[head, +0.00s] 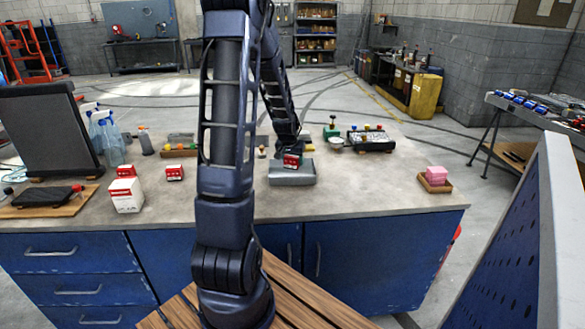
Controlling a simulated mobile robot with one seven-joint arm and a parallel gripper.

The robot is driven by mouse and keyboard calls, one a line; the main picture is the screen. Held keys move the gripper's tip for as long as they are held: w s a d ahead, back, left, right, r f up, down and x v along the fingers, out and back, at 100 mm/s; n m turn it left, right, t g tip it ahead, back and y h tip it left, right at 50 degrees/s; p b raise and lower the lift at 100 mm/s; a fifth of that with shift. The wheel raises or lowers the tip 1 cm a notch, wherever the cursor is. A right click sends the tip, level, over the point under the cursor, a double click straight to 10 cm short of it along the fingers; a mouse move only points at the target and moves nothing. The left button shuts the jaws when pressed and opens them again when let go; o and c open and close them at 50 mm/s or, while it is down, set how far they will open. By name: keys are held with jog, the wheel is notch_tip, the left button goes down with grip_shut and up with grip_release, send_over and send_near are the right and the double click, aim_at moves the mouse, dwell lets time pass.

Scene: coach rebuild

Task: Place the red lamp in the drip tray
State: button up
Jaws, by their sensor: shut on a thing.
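My gripper (291,150) is at the far end of my arm, above the middle of the workbench, and its fingers are too small and covered to see well. A small red block-like thing, which I take for the red lamp (292,161), shows right under it, held. A grey metal tray-like thing, which I take for the drip tray (292,178), is directly below the lamp on the bench. I cannot tell whether the lamp touches it.
The grey workbench (385,188) has free room at front right. Red-and-white boxes (126,195) stand left of my arm. A pink block in a wooden tray (434,186) stands at right. A black tray (372,145) with coloured knobs is behind. Spray bottles (108,140) stand at back left.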

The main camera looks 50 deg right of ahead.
aim_at(292, 167)
jog(key=shift+f, duration=1.9)
jog(key=shift+f, duration=0.15)
jog(key=o, duration=1)
jog(key=shift+o, duration=0.2)
jog(key=v, duration=1.2)
jog(key=shift+a, duration=0.1)
